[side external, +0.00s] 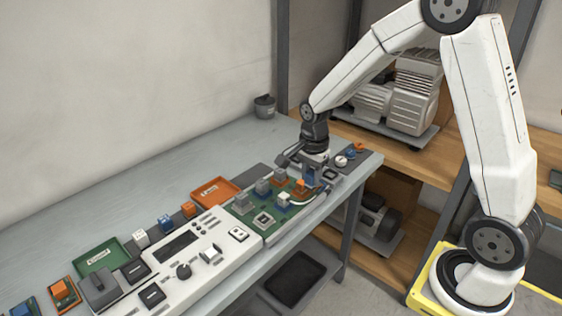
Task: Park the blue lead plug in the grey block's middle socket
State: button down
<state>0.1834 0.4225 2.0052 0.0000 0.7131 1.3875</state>
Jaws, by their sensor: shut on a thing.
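My gripper (311,172) is at the right part of the bench, over the right end of the green board. Grey blocks (263,187) stand on the green board to the left of my gripper. I cannot make out their sockets or which one is the grey block with a middle socket.
An orange tray (214,191), a white control panel (205,258) and a green tray (98,258) lie to the left.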

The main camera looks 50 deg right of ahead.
jog(key=shift+w+d+f, duration=0.9)
jog(key=shift+w+d, duration=1.35)
jog(key=shift+d, duration=1.1)
jog(key=shift+w+d+f, duration=0.85)
jog(key=shift+w+d, duration=1.35)
jog(key=shift+d, duration=1.1)
jog(key=shift+w+d+f, duration=0.9)
jog(key=shift+w+d, duration=1.35)
jog(key=shift+d, duration=1.1)
jog(key=shift+f, duration=0.25)
jog(key=shift+f, duration=1.65)
jog(key=shift+f, duration=1.05)
jog(key=shift+c, duration=1.5)
grip_release()
